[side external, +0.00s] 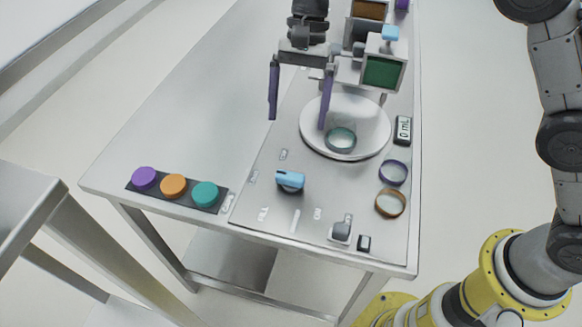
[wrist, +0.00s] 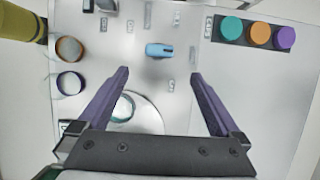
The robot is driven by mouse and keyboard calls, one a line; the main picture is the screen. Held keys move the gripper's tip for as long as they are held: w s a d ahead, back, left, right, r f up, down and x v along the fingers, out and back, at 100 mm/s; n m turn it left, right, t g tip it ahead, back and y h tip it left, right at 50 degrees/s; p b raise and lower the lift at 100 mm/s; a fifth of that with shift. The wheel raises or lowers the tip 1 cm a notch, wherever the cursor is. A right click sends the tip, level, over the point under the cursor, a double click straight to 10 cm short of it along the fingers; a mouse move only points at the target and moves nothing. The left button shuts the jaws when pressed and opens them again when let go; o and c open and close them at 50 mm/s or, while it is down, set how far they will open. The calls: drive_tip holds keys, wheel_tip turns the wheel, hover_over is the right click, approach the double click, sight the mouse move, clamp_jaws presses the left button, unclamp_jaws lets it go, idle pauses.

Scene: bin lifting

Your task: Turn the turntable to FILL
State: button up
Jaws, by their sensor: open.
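The white round turntable (side external: 345,110) lies on the metal table with a teal ring (side external: 341,139) on it; part of the turntable (wrist: 150,118) shows between my fingers in the wrist view. A light blue knob (side external: 290,181) sits on the panel in front of the turntable; it also shows in the wrist view (wrist: 158,50), a little beyond my fingertips. My gripper (side external: 297,119) is open and empty, above the table at the turntable's left. Its purple fingers (wrist: 160,74) are wide apart. One finger hides part of the turntable.
A purple ring (side external: 393,172) and a brown ring (side external: 390,204) lie right of the turntable. A "0 mL" display (side external: 403,130) stands beside it. A green-fronted box (side external: 384,72) rises behind. Purple, orange and teal buttons (side external: 174,186) sit front left.

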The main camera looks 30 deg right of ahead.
sight(289, 175)
drive_tip(key=x, duration=1.2)
drive_tip(key=shift+s+f, duration=0.1)
drive_tip(key=shift+f, duration=0.25)
drive_tip(key=c, duration=1.3)
drive_tip(key=shift+n, duration=0.3)
drive_tip(key=n+h, duration=0.1)
drive_tip(key=n, duration=0.1)
drive_tip(key=n+g+h, duration=0.1)
drive_tip(key=n, duration=0.2)
drive_tip(key=shift+a+n, duration=0.2)
drive_tip(key=shift+n, duration=0.1)
drive_tip(key=n+h, duration=0.1)
drive_tip(key=n, duration=0.2)
drive_tip(key=n+h, duration=0.1)
drive_tip(key=n, duration=0.2)
drive_tip(key=shift+a+r+n+h, duration=0.1)
drive_tip(key=shift+a+n+h, duration=0.05)
drive_tip(key=shift+n+h, duration=0.25)
